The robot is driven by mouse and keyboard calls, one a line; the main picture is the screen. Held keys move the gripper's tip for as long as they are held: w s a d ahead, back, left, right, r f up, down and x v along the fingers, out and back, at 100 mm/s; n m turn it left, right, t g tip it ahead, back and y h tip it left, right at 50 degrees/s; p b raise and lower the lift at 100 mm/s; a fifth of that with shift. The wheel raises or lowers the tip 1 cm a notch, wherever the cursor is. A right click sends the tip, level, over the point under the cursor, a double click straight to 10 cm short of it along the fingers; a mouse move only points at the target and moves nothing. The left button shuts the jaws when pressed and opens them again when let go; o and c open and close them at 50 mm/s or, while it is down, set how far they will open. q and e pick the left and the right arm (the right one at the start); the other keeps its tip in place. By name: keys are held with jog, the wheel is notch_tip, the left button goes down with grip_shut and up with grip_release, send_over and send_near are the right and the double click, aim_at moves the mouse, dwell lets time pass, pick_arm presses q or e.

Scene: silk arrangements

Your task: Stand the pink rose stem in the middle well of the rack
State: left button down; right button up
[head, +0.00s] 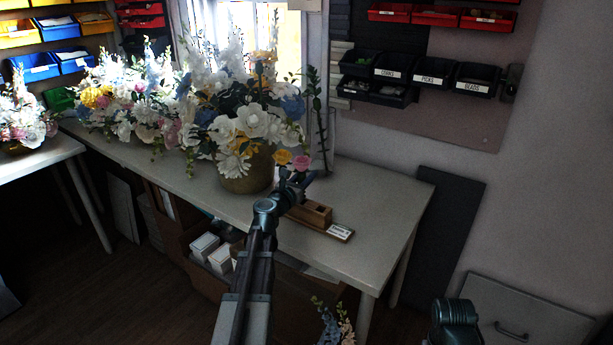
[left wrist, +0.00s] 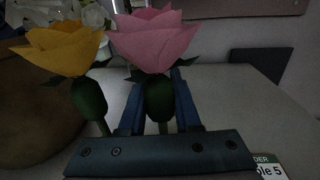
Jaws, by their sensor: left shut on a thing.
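The pink rose stem shows its bloom (head: 301,162) above my left gripper (head: 297,181) in the head view. In the left wrist view its pink bloom (left wrist: 155,40) is upright, with the green base between the two blue fingers (left wrist: 158,100). My left gripper is shut on this stem. A yellow rose (left wrist: 62,50) stands close to its left, also seen in the head view (head: 283,157). The brown wooden rack (head: 318,213) lies on the table, partly behind my gripper. The wells and the lower end of the pink stem are hidden.
A large flower arrangement in a round pot (head: 247,172) stands just left of the rack. A tall green stem (head: 320,120) rises behind. A white label (head: 339,231) sits at the rack's right end. The table (head: 385,205) is clear to the right.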

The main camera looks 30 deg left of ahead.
pick_arm(q)
jog(key=c, duration=0.5)
grip_release()
jog(key=o, duration=0.5)
